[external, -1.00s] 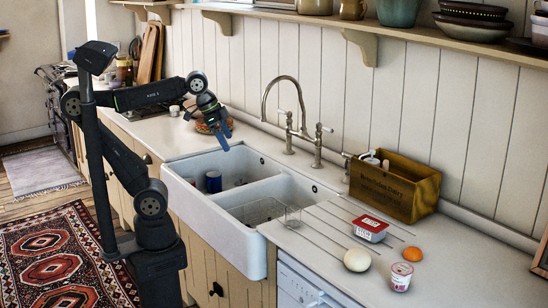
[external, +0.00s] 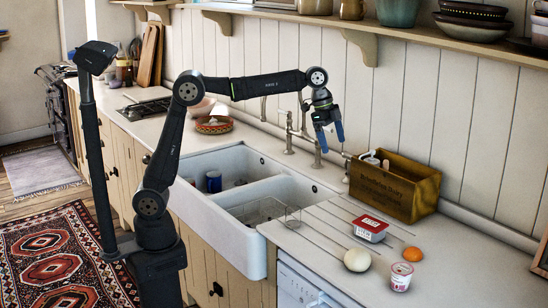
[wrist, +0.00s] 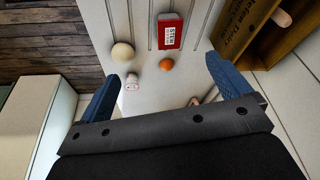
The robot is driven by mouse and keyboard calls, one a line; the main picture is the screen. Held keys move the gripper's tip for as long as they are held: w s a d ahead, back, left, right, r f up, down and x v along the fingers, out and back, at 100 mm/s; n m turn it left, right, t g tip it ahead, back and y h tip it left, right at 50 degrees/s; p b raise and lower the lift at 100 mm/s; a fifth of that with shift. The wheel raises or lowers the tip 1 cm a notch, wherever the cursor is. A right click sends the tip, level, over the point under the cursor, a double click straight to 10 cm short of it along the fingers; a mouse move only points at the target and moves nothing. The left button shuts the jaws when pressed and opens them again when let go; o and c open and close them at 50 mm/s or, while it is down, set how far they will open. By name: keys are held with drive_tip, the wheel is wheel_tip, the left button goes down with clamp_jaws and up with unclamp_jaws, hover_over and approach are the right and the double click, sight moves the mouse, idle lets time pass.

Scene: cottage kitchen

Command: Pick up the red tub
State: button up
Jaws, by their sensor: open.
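The red tub (external: 370,229) is a low tub with a red lid and white label, sitting on the ridged drainer right of the sink. In the wrist view the red tub (wrist: 169,31) lies ahead, near the top middle. My gripper (external: 332,151) is open and empty, high above the back of the sink near the tap, to the left of the tub and well above it. In the wrist view my gripper's blue fingers (wrist: 160,80) are spread apart with nothing held between them.
A pale round item (external: 357,260), an orange (external: 413,254) and a small white-and-pink cup (external: 401,276) sit near the tub. A wooden crate (external: 395,187) stands behind it. The tap (external: 290,125) rises behind the white sink (external: 225,195), which holds a blue can (external: 213,182) and a wire rack.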

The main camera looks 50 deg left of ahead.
sight(370, 222)
drive_tip(key=w+d+f+m+g, duration=0.1)
drive_tip(key=w+d+f+m, duration=0.2)
drive_tip(key=w+d+f, duration=0.45)
drive_tip(key=x, duration=0.5)
drive_tip(key=s+x, duration=0.1)
drive_tip(key=x, duration=1.1)
drive_tip(key=shift+s+f, duration=0.1)
drive_tip(key=shift+s, duration=0.05)
drive_tip(key=shift+x, duration=2.85)
drive_tip(key=shift+d+f, duration=0.1)
drive_tip(key=shift+f, duration=0.1)
drive_tip(key=c, duration=1.2)
